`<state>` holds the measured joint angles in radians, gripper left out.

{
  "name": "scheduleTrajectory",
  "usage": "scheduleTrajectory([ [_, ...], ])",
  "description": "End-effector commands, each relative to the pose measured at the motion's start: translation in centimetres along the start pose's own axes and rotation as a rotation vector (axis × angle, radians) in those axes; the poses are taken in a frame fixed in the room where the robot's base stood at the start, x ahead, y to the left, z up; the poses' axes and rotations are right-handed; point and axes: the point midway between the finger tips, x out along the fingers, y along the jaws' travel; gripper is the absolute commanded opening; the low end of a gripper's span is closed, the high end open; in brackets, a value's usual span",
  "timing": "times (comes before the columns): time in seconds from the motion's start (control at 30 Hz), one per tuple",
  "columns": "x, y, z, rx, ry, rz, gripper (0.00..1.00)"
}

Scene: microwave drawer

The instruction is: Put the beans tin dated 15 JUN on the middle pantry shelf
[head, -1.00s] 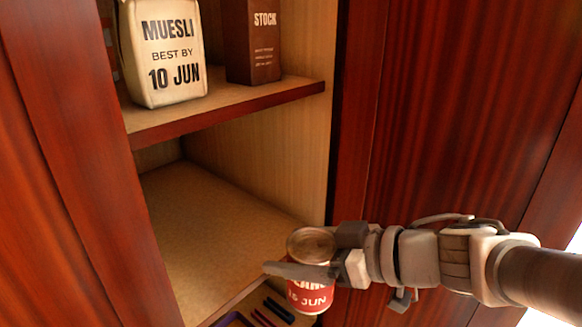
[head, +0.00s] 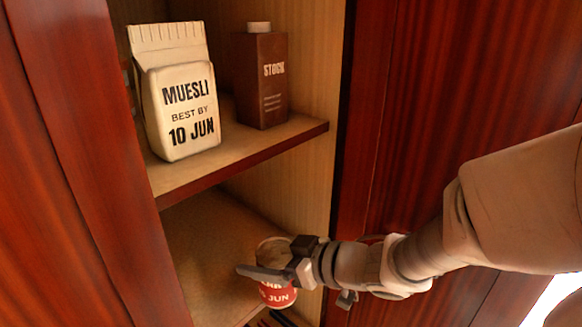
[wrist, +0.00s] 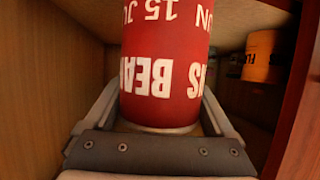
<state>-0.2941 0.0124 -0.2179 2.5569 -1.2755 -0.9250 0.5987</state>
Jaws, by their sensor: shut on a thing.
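In the wrist view the tin (wrist: 165,60) appears upside down, with "15 JU" and "BEA" readable. My gripper (head: 265,274) is shut on the tin, with one finger across its front. The tin is at the front of the pantry's lower opening, below the shelf (head: 245,163) that holds the muesli and stock. I cannot tell whether the tin touches the surface beneath it.
On the shelf above, a muesli bag (head: 180,105) dated 10 JUN stands at left and a brown stock carton (head: 262,85) at right. Bare shelf lies in front of them. An orange container (wrist: 262,57) shows in the wrist view. Red wooden panels flank the opening.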

Motion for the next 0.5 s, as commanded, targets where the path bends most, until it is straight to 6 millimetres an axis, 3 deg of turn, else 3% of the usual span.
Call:
scheduleTrajectory([
  [0.5, 5.3, 1.0, -2.1, -0.004, 0.002, 0.001, 0.00],
])
